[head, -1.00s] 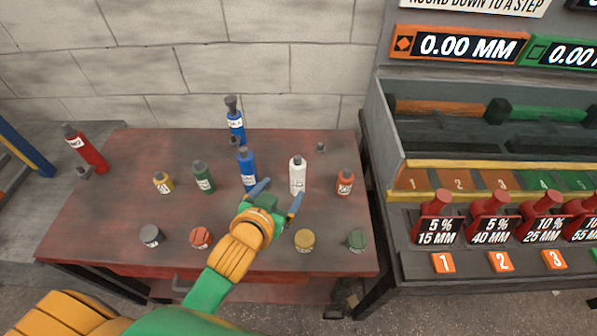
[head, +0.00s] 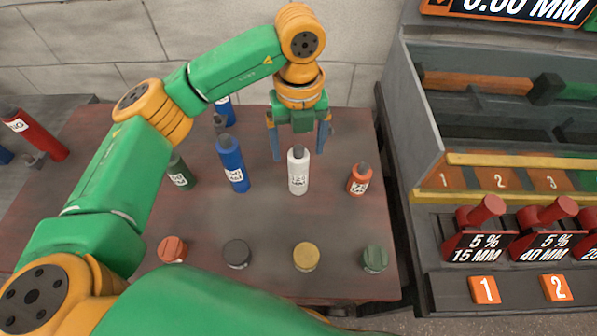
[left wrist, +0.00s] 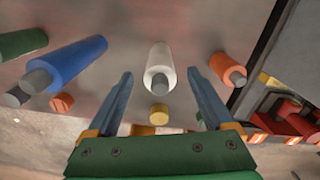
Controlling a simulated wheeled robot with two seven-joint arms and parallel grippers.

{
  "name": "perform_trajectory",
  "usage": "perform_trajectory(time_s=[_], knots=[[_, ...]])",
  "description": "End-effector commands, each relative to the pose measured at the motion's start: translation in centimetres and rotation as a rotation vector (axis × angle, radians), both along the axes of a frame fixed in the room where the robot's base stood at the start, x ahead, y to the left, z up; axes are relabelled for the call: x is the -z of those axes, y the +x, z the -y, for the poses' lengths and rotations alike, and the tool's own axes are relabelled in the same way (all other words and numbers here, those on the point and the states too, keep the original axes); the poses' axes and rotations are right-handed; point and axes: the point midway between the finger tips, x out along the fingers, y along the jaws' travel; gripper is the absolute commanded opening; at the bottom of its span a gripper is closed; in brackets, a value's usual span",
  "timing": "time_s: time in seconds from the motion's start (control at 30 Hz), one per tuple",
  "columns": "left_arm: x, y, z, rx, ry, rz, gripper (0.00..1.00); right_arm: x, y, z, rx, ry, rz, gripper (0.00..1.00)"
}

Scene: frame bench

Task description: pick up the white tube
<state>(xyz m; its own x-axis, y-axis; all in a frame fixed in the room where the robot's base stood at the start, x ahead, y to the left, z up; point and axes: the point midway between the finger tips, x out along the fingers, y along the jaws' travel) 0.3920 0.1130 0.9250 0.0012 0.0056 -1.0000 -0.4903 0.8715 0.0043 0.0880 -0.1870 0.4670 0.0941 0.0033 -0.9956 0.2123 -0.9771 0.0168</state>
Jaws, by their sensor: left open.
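The white tube (head: 298,172) stands upright on the red-brown table, with a grey cap and a dark printed label. It also shows in the left wrist view (left wrist: 160,68), centred between the fingers. My left gripper (head: 298,156) is open, its two blue fingers pointing down at the tube's top end. In the left wrist view the open fingers (left wrist: 160,76) show one on each side of the tube, with clear gaps. How far down the tube the fingertips reach, I cannot tell. My right gripper is not in view.
A blue tube (head: 233,164) stands left of the white one and a short orange bottle (head: 359,180) right of it. Several round pots, including a yellow one (head: 305,257), line the table's front. A grey bin (head: 415,120) stands at right.

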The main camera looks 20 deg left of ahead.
Motion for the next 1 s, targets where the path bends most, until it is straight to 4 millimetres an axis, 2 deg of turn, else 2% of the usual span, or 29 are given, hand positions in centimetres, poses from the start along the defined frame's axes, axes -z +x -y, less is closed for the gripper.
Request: perform_trajectory(time_s=[0.17,0.27,0.4,0.63,0.67,0.97,1.0], knots=[[2.1,-0.1,0.0,0.003,-0.003,-0.007,0.86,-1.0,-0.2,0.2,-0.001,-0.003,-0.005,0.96],[4.0,-0.2,-0.2,0.004,-0.004,-0.008,0.86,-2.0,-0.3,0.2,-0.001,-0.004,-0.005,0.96],[6.4,-0.1,-0.2,0.006,-0.005,-0.004,0.86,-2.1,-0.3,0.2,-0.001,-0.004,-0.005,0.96],[6.9,0.0,-0.1,0.007,-0.007,-0.002,0.86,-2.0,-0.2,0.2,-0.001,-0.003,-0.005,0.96],[6.9,0.0,-0.1,0.007,-0.007,-0.002,0.81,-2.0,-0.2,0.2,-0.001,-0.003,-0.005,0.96],[6.8,0.0,-0.1,0.008,-0.007,-0.002,0.00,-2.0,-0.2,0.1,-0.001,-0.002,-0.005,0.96],[6.8,0.0,-0.1,0.008,-0.008,-0.001,0.00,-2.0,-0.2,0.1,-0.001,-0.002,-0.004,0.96]])
